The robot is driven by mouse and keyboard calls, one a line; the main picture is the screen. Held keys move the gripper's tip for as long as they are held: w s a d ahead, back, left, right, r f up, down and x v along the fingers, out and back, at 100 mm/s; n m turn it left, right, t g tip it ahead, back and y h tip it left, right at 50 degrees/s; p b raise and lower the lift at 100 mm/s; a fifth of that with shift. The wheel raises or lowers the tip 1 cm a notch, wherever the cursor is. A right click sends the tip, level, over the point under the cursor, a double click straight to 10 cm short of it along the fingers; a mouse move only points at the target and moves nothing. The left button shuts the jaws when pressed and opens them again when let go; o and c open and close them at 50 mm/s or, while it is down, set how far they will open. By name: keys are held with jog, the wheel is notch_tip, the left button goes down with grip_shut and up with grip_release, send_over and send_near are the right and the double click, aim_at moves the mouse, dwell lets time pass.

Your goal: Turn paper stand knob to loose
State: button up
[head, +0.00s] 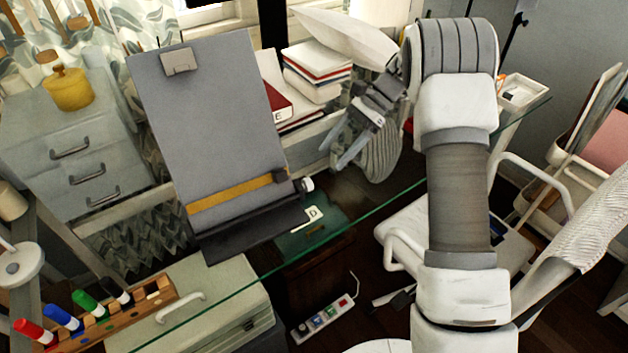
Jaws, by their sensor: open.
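The paper stand (215,130) is a tilted grey board with a clip at its top, a yellow bar (235,194) across its lower part and a dark ledge at its foot. It stands on the glass desk. A small white knob (307,184) with a dark part beside it sits at the right end of the yellow bar. My gripper (340,157) is open and empty, up and to the right of the knob, apart from it. Its fingers point down and left towards the stand's right side. Whether the knob is tight or loose cannot be told.
Books (318,68) are stacked behind the stand. A wooden holder with several coloured markers (95,312) is at lower left. A grey drawer unit (80,150) stands at the left. A chair (405,228) and a power strip (325,320) are below the glass edge.

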aim_at(311, 182)
jog(key=b+x, duration=0.1)
jog(key=x, duration=0.7)
jog(key=shift+a+f, duration=0.2)
grip_shut()
